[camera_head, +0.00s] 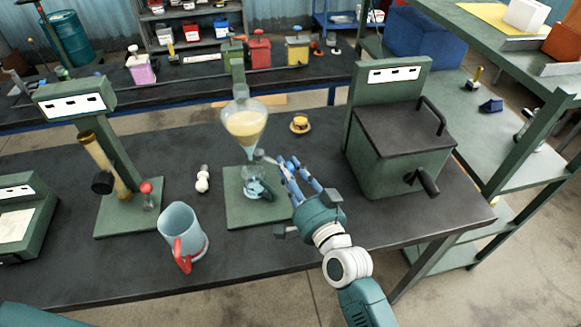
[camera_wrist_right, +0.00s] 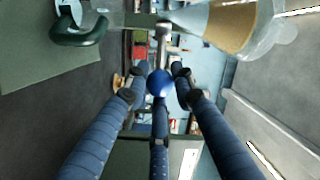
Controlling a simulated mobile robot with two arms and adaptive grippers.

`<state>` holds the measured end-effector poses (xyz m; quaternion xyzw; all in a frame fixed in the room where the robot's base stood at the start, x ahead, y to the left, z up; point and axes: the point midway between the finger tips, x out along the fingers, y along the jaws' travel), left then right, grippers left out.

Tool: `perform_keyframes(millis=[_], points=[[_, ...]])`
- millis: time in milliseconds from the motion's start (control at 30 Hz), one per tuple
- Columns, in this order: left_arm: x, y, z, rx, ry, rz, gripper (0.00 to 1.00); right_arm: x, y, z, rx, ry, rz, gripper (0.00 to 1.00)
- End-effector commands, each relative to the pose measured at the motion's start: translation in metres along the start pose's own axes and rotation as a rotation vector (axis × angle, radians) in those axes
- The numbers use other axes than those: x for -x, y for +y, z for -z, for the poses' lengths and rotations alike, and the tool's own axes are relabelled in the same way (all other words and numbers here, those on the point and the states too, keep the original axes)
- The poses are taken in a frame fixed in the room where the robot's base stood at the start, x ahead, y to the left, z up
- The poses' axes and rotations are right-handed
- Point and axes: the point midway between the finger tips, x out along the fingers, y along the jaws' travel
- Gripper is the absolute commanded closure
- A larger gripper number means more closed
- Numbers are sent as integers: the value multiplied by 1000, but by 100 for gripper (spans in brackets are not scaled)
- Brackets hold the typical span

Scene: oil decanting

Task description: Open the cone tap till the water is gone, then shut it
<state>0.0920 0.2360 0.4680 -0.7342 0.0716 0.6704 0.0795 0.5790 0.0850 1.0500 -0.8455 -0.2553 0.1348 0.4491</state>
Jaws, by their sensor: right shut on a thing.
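The glass cone (camera_head: 246,124) hangs on a green stand above its green base plate (camera_head: 235,211). It holds cloudy yellow liquid, with a paler, narrow tip below; I cannot tell how much water is in it. It also shows in the right wrist view (camera_wrist_right: 232,25). A small glass vessel (camera_head: 257,190) is under the tip. My right gripper (camera_head: 283,166) reaches in from the right beside the cone's tip. In the right wrist view its fingers are closed around the tap's blue ball knob (camera_wrist_right: 160,83), on a grey stem. My left gripper is out of view.
A clear jug (camera_head: 180,226) with a red handle stands at the front left. A small white object (camera_head: 202,179) lies left of the base plate. A green box machine (camera_head: 400,135) stands close on the right. A small yellow-brown item (camera_head: 300,124) sits behind my gripper.

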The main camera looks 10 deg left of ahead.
Motion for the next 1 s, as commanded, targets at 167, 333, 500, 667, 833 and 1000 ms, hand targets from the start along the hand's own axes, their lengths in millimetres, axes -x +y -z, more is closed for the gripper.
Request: perform_keyframes(millis=[167,333,500,667,833,1000], points=[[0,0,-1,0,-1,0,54,0,-2,-7,-5,-13,2,100],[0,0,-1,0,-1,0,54,0,-2,-7,-5,-13,2,100],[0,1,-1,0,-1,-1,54,0,-2,-7,-5,-14,2,100],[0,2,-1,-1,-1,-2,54,0,-2,-6,-5,-13,1,57],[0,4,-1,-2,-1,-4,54,0,-2,-4,-3,-8,1,56],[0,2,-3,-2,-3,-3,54,2,-1,-3,-2,-6,1,56]])
